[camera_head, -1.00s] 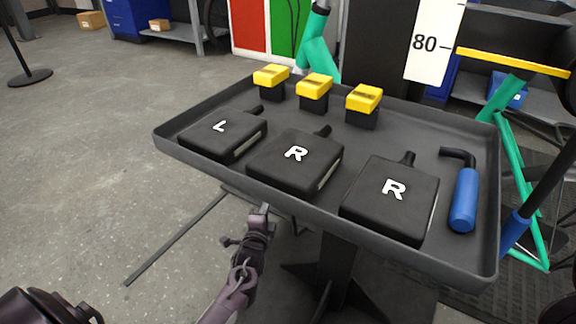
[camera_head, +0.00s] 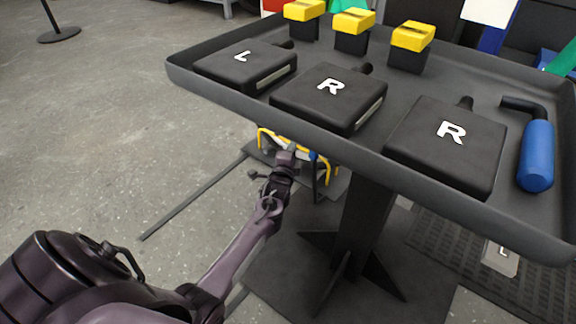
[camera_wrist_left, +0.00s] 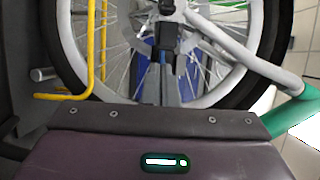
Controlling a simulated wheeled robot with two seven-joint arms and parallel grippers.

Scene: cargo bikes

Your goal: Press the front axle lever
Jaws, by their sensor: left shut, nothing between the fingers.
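My left gripper (camera_head: 286,156) is low beneath the tray's near edge in the head view. It is shut and empty. In the left wrist view, its closed dark fingertips (camera_wrist_left: 166,36) point at the middle of a spoked bike wheel (camera_wrist_left: 222,92). A metal hub part (camera_wrist_left: 167,8) shows just beyond the fingertips at the top edge. I cannot make out the front axle lever for certain, nor whether the fingers touch anything. My right gripper is not in view.
A grey tray (camera_head: 225,92) on a post holds black boxes marked L and R, yellow-topped blocks and a blue-handled tool (camera_head: 537,155). It overhangs my left gripper. A green frame tube (camera_wrist_left: 290,112) is at right.

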